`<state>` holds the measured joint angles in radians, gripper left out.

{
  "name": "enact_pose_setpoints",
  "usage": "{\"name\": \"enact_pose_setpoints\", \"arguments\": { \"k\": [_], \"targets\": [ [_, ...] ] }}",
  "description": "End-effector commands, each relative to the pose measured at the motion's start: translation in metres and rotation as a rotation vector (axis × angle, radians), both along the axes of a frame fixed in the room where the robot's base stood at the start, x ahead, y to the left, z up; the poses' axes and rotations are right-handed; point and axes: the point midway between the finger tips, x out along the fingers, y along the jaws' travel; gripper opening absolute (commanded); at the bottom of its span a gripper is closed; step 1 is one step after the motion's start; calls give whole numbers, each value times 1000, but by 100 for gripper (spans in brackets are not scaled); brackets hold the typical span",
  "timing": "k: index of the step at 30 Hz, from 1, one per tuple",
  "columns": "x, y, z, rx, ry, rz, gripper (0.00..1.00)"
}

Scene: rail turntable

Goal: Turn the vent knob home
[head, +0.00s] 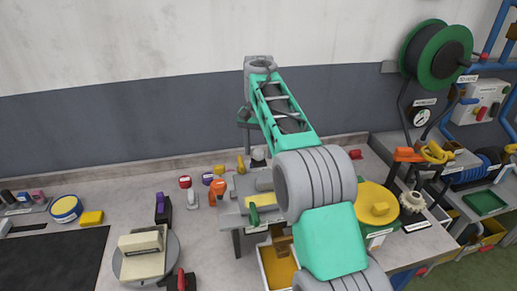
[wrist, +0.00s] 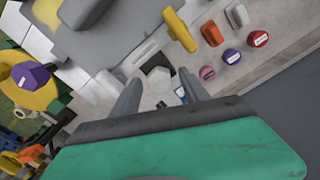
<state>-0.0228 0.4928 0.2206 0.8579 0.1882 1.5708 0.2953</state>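No label for the vent knob is readable. A pale grey hexagonal knob (wrist: 158,80) lies between the fingertips in the wrist view; I cannot tell whether it is the vent knob. In the head view a whitish knob-like thing (head: 258,155) shows beyond the bench fixture, under the end of my arm. My gripper (wrist: 160,77) is open, its two grey fingers spread either side of the hexagonal knob. Contact is not visible. A small blue and white piece (wrist: 181,95) shows near the right finger. In the head view my arm hides part of this area.
A yellow handle (wrist: 180,29), an orange piece (wrist: 211,33), and purple (wrist: 231,56) and red (wrist: 257,39) round pieces stand near the fingers. A yellow disc (head: 366,196) lies right of my arm. A turntable (head: 172,256) with a beige block is at left.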

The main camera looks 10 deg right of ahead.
Motion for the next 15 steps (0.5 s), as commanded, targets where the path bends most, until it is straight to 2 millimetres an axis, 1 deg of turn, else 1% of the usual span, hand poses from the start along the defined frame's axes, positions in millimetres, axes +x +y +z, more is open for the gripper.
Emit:
{"name": "enact_pose_setpoints", "arguments": {
  "k": [5, 7, 8, 15],
  "targets": [
    [0, 0, 1, 0, 0, 0, 53],
    [0, 0, 7, 0, 0, 0, 53],
    [0, 0, 12, 0, 0, 0, 53],
    [0, 0, 62, 0, 0, 0, 53]
  ]
}}
